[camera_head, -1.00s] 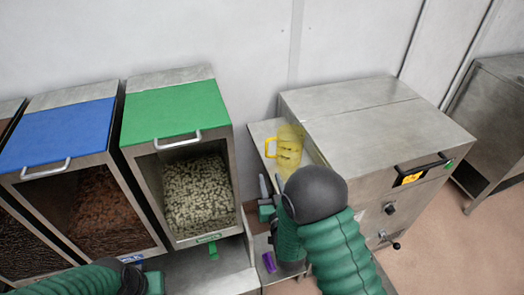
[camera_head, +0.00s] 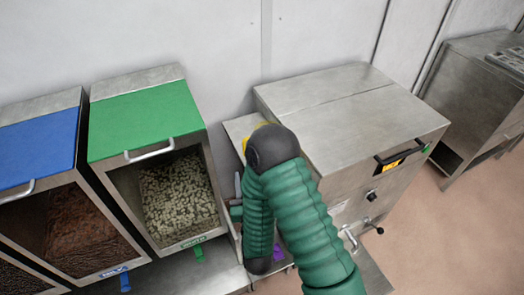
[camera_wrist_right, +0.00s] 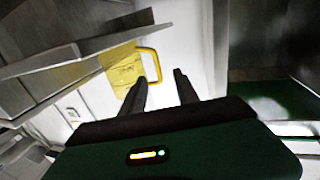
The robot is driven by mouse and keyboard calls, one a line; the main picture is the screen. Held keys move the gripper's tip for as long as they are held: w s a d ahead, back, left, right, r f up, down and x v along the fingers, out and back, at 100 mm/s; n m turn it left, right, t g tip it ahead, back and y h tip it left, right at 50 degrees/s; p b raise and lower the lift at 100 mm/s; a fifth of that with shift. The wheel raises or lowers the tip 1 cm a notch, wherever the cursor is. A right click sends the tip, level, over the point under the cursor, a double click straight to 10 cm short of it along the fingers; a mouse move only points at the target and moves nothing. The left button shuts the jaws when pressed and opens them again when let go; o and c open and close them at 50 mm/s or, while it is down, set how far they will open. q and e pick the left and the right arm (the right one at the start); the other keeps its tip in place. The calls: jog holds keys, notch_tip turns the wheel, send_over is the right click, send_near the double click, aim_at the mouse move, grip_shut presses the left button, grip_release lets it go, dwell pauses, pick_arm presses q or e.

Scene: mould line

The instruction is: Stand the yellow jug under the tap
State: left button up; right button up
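The yellow jug (camera_head: 250,136) stands on a light surface left of the steel machine, mostly hidden behind my right arm. It shows better in the right wrist view (camera_wrist_right: 123,68), its handle turned towards my fingers. My right gripper (camera_wrist_right: 163,84) is open, with nothing between its fingers and the handle just ahead of them. In the head view my right gripper (camera_head: 237,196) is partly hidden by its own arm. The metal tap (camera_head: 350,240) with a black-ended lever is low on the machine's front. My left gripper is out of view.
The steel machine (camera_head: 335,115) stands close right of my right arm. The green-lidded bin (camera_head: 147,118) and blue-lidded bin (camera_head: 38,145) stand to the left. A small purple thing (camera_head: 278,252) lies below the arm. Another steel unit (camera_head: 475,95) is at far right.

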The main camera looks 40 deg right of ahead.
jog(key=x, duration=0.4)
jog(key=p+x, duration=0.1)
jog(key=x, duration=0.6)
jog(key=shift+w+d+p, duration=0.15)
jog(key=shift+d+p, duration=0.25)
jog(key=shift+d, duration=0.05)
jog(key=shift+w+d, duration=0.15)
grip_shut()
dwell(0.4)
